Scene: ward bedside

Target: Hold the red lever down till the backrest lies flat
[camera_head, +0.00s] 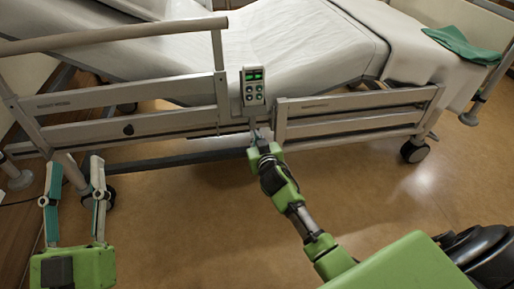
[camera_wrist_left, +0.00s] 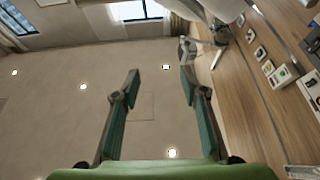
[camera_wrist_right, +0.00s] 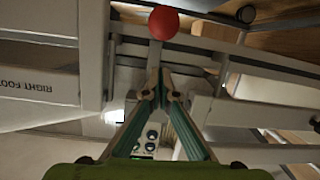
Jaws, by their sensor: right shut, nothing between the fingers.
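The red lever's round knob (camera_wrist_right: 163,22) shows at the top of the right wrist view, on a pale shaft; I cannot make it out in the head view. My right gripper (camera_wrist_right: 163,78) is shut and empty, its fingertips just short of the knob in that picture; I cannot tell whether they touch the shaft. In the head view the right gripper (camera_head: 259,140) is low at the bed's side, below the control panel. The backrest (camera_head: 100,57) is partly visible behind the left rail, and its angle is unclear. My left gripper (camera_head: 74,163) is open and empty, left of the right arm.
A control panel (camera_head: 253,87) with green displays hangs between the left side rail (camera_head: 120,37) and the right rail (camera_head: 350,107). A caster (camera_head: 413,152) stands at right. A green cloth (camera_head: 462,45) lies on the foot end. The floor (camera_head: 180,215) between my arms is clear.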

